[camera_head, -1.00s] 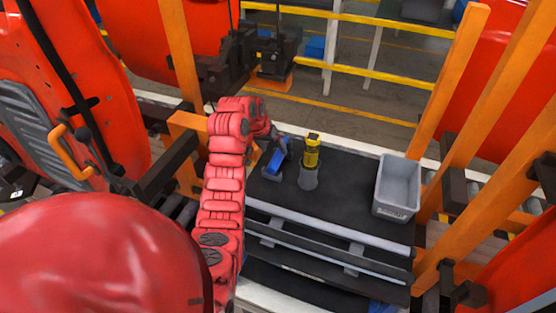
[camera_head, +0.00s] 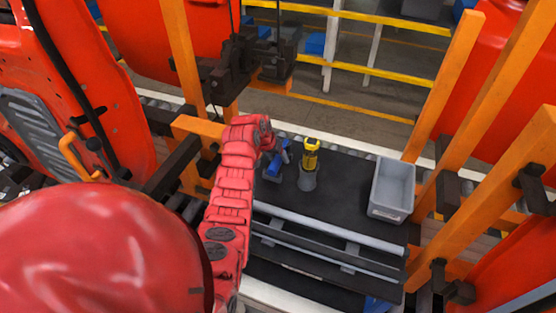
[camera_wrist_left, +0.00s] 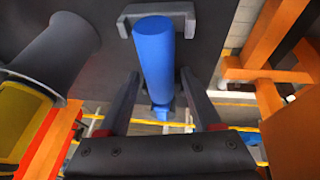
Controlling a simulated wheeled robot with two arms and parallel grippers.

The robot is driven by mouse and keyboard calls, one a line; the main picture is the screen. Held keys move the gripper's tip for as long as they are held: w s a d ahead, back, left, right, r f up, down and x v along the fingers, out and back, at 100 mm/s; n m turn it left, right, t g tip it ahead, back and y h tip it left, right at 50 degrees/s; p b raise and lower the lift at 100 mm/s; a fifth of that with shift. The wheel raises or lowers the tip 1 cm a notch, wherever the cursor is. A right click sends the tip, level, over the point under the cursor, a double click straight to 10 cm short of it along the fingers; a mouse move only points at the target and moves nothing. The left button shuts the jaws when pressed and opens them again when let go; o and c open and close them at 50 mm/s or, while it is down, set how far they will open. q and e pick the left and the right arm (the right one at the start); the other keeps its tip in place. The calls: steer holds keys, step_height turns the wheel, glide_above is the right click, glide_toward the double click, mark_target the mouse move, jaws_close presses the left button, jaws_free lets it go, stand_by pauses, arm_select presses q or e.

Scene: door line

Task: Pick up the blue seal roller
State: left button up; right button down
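The blue seal roller (camera_head: 283,157) is on the black bench top, by a grey holder. In the left wrist view the blue roller (camera_wrist_left: 154,52) reaches in between my two grey fingers, with a grey bracket (camera_wrist_left: 157,12) around its far end. My left gripper (camera_wrist_left: 161,88) is open, one finger on each side of the roller; whether either finger touches it is unclear. In the head view my left gripper (camera_head: 272,150) is at the roller and mostly hidden by my red arm. My right gripper is not in view.
A yellow-and-black tool (camera_head: 311,154) stands in a grey cone holder (camera_head: 307,181) just right of the roller. A grey bin (camera_head: 393,188) is at the bench's right end. Orange posts (camera_head: 447,90) rise to the right. Bench between cone and bin is clear.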

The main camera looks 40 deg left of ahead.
mark_target(277, 157)
arm_select(q)
jaws_close()
steer(key=shift+r, duration=0.1)
steer(key=shift+r+b, duration=0.2)
steer(key=shift+b, duration=0.15)
step_height(277, 157, up, 8)
steer(key=b, duration=0.5)
steer(key=shift+r, duration=0.75)
steer(key=shift+c, duration=2.3)
jaws_free()
jaws_close()
